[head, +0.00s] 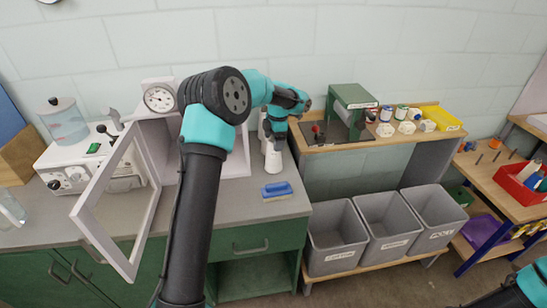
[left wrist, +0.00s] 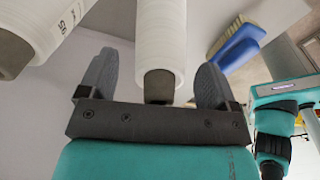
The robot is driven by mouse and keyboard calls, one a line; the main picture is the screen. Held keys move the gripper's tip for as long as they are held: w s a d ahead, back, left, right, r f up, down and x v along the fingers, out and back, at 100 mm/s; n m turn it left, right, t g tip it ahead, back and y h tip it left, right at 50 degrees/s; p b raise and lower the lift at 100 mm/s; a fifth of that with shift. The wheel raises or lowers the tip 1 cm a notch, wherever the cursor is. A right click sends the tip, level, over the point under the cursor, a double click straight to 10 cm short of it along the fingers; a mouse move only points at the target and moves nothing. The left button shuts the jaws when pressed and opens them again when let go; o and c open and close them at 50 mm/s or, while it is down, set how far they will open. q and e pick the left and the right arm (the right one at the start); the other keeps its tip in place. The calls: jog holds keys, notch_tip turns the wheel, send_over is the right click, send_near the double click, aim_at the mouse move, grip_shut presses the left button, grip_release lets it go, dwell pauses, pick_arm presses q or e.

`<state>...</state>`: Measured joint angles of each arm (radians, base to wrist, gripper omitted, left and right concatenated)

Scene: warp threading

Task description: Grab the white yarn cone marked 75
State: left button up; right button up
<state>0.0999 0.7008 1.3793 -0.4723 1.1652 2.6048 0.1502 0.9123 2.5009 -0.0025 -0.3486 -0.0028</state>
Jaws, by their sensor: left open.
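A white yarn cone (left wrist: 161,32) with a dark core end stands between the spread fingers of my left gripper (left wrist: 155,66) in the left wrist view. The fingers are open, one on each side, with gaps visible. No number shows on this cone. A second white cone (left wrist: 42,22) lies left of the gripper; its printed label is partly cut off and hard to read. In the head view my left arm reaches over the grey counter, and white cone material (head: 273,161) shows below its wrist. The marking 75 is not readable. My right gripper is out of view.
A blue-handled brush (head: 277,190) lies on the counter near the cones. A white cabinet with an open framed door (head: 88,205) stands left of my left arm. Grey bins (head: 337,236) stand right of the counter, below a wooden shelf with a green stand (head: 352,97).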

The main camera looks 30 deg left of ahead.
pick_arm(q)
jog(key=shift+f, duration=0.65)
jog(key=shift+c, duration=0.5)
jog(key=c, duration=1.4)
notch_tip(320, 180, up, 10)
jog(key=shift+r, duration=0.1)
